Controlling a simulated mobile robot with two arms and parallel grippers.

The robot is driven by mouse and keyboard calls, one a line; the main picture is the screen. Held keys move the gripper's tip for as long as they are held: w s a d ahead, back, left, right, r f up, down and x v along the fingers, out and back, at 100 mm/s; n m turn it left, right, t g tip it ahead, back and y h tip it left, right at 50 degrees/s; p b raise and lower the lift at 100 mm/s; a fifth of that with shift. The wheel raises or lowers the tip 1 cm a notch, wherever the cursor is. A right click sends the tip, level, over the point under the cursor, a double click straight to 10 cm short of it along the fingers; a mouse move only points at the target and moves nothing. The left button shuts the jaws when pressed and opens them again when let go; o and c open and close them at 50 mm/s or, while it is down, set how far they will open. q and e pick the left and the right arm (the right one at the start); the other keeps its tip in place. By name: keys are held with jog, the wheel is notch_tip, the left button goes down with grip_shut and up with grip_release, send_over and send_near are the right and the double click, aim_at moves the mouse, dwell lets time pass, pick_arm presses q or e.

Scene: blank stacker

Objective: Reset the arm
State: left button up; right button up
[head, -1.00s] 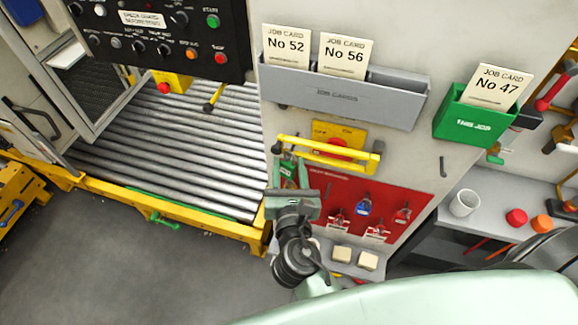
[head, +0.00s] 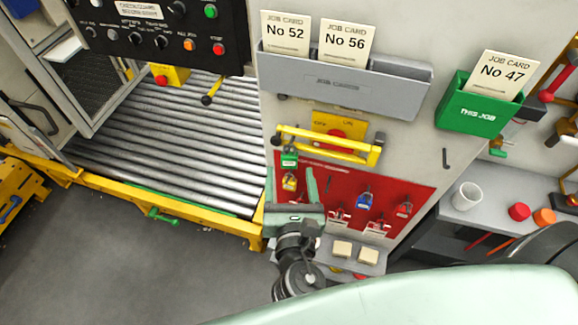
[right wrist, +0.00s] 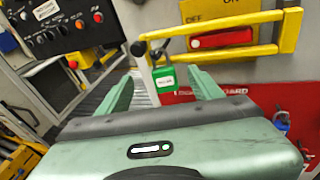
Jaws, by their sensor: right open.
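My right gripper (head: 291,182) is open and empty, in front of the red board's left edge. In the right wrist view, its two green fingers (right wrist: 163,88) stand apart. A green padlock (head: 289,158) hangs at the left end of the yellow guard bar (head: 325,146), just beyond my fingertips. It also shows in the right wrist view (right wrist: 163,78), between the fingers in the picture and apart from them. My left gripper is not in view.
A yellow padlock (head: 289,182), a blue padlock (head: 364,201) and a red padlock (head: 403,210) hang on the red board (head: 330,180). A grey card rack (head: 345,82) and a green card holder (head: 478,112) are above. Floor at lower left is clear.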

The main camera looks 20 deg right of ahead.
jog(key=s+a+f+m+g+y+b, duration=0.1)
jog(key=s+f+m+g, duration=0.15)
jog(key=f, duration=0.95)
jog(key=s+a+f+m+g+y, duration=0.1)
jog(key=s+f+m+g+y, duration=0.15)
jog(key=f, duration=0.85)
jog(key=s+a+f+m+g+y+b, duration=0.1)
jog(key=s+f+m+g, duration=0.2)
jog(key=f, duration=0.9)
jog(key=s+d+f+m+g, duration=0.2)
jog(key=s+d+f+m, duration=0.3)
jog(key=s+f+m, duration=0.2)
jog(key=s+d+f+m+g+b, duration=0.1)
jog(key=s+d+f+m+g, duration=0.1)
jog(key=s+d+f+m, duration=0.2)
jog(key=s+d+f+m+g, duration=0.2)
jog(key=s+d+f+m, duration=0.3)
jog(key=s+f+m, duration=0.5)
jog(key=s+f, duration=0.2)
jog(key=s, duration=0.2)
jog(key=shift+d+f+m+g+b, duration=0.15)
jog(key=shift+d+m+g+b, duration=0.15)
jog(key=shift+d, duration=0.05)
jog(key=shift+s, duration=0.1)
